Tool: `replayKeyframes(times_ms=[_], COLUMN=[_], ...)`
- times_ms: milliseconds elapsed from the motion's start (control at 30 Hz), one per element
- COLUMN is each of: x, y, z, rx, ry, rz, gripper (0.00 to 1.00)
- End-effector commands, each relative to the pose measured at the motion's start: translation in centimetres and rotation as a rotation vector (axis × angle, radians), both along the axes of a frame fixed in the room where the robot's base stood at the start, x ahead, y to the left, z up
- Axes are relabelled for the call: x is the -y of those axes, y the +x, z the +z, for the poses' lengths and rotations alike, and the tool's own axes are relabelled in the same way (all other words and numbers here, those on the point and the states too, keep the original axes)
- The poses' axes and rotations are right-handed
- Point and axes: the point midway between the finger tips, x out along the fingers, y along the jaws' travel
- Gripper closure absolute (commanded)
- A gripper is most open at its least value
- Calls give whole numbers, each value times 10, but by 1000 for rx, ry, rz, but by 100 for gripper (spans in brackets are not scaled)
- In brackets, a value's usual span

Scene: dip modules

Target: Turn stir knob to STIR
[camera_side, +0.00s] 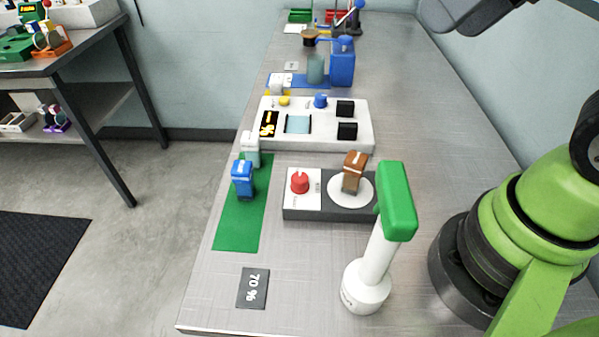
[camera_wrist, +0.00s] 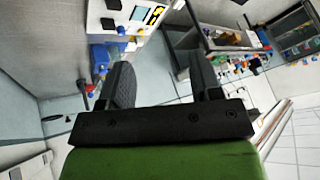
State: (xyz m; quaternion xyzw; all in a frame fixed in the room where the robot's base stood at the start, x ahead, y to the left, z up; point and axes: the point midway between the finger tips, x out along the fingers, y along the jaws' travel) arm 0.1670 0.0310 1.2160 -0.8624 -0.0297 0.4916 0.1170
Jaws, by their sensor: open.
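The red stir knob (camera_side: 300,183) sits on the white panel of a dark stirrer module (camera_side: 330,208). A brown-topped bottle (camera_side: 353,172) stands on the module's round white plate (camera_side: 361,196), right of the knob. The knob's label is too small to read. My gripper (camera_wrist: 163,82) is open and empty in the wrist view, its two dark fingers apart. I cannot make out the stirrer module in that view. In the side view the gripper's fingers are not seen.
A green mat (camera_side: 238,228) holds a blue-capped bottle (camera_side: 242,179) and a white-capped bottle (camera_side: 250,148). A white control box (camera_side: 358,119) lies behind. A 70 % card (camera_side: 252,288) lies near the front edge.

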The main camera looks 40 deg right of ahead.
Motion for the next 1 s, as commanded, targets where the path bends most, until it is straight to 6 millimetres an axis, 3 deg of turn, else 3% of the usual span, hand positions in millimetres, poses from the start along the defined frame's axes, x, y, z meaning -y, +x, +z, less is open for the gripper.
replayKeyframes(times_ms=[267,500,700,1000], x=[-25,-57,-77,-83], y=[72,119,133,136], z=[-36,-104,-155,-187], rx=[-132,-216,-250,-259], ry=[-306,-498,-572,-591], rz=[607,1182,1531,1656], gripper=[42,42,42,42])
